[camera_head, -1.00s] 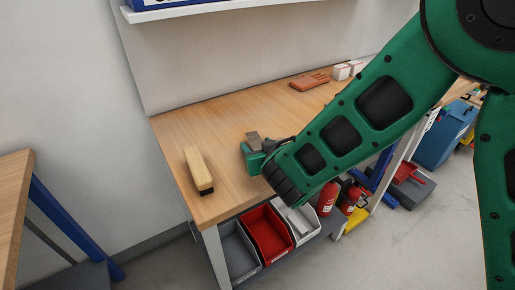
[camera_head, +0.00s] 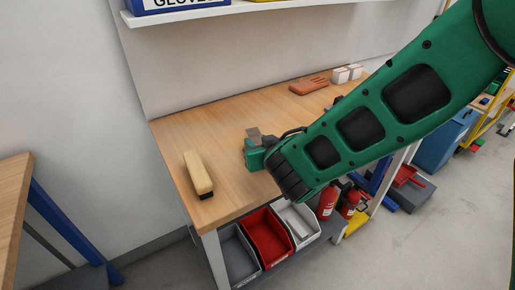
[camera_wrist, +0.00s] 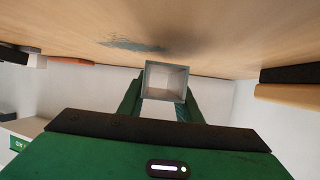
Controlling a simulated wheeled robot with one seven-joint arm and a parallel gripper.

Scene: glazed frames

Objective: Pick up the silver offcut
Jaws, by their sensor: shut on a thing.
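The silver offcut is a short, hollow square tube, seen end-on in the wrist view (camera_wrist: 167,68). My gripper (camera_wrist: 160,98) is shut on it, with one green finger on each side. In the head view the offcut (camera_head: 253,132) shows as a small grey piece at the tip of my gripper (camera_head: 254,143), over the wooden workbench (camera_head: 225,125). The wrist view shows the bench surface close by with a dark smudge or shadow on it. I cannot tell exactly how far the offcut is from the wood.
A wooden-backed brush (camera_head: 197,174) lies at the bench's left end. A reddish-brown object (camera_head: 309,85) and white boxes (camera_head: 347,74) are at the back. A shelf (camera_head: 200,11) hangs above. Grey, red and white bins (camera_head: 266,236) stand below. The bench between brush and gripper is clear.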

